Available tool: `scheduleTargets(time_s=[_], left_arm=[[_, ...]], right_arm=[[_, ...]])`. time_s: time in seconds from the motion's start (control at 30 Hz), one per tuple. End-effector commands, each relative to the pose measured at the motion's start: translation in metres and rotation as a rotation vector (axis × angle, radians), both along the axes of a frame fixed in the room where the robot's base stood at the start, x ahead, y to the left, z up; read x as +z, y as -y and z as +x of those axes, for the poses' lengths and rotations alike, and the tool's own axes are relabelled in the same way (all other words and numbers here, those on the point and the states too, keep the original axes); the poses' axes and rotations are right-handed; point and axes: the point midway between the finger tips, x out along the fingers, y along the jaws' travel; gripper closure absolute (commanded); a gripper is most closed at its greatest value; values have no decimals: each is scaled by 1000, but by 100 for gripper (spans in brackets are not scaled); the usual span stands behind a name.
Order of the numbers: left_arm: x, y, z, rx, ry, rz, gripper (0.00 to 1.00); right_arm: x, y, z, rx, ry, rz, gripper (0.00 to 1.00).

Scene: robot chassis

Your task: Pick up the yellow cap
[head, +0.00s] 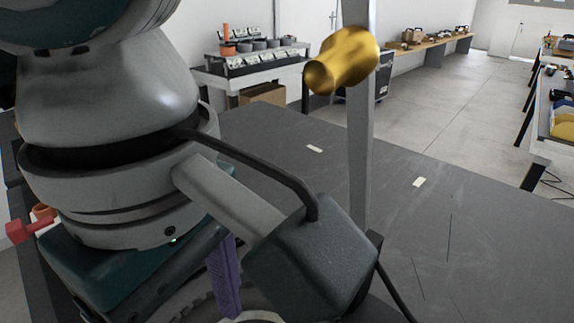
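A shiny gold-yellow cap (343,60) shows at the upper middle of the head view, in front of a grey upright post (361,150). Its hollow end faces left and toward me. I cannot tell whether it is fixed to the post. My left arm, large and grey, fills the left side, with a dark box on its wrist at the bottom middle. The fingers of my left gripper are hidden or cannot be made out, below and apart from the cap. My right gripper is not in view.
A dark grey tabletop (410,230) with two small white marks lies behind the arm, mostly bare. A purple part (224,272) and a red part (18,231) show near the arm. A bench (250,72) with parts stands behind. Another table (545,148) is at right.

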Motion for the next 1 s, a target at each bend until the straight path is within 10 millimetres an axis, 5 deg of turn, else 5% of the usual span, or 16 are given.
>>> scheduleTargets(time_s=[0.6, 0.87, 1.0], left_arm=[[-79, -1, -5, 2, -5, -4, 31], [-82, -1, -5, 1, -3, -6, 31], [-82, -1, -5, 1, -3, -6, 46]], right_arm=[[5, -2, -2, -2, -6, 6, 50], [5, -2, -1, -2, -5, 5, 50], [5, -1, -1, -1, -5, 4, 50]])
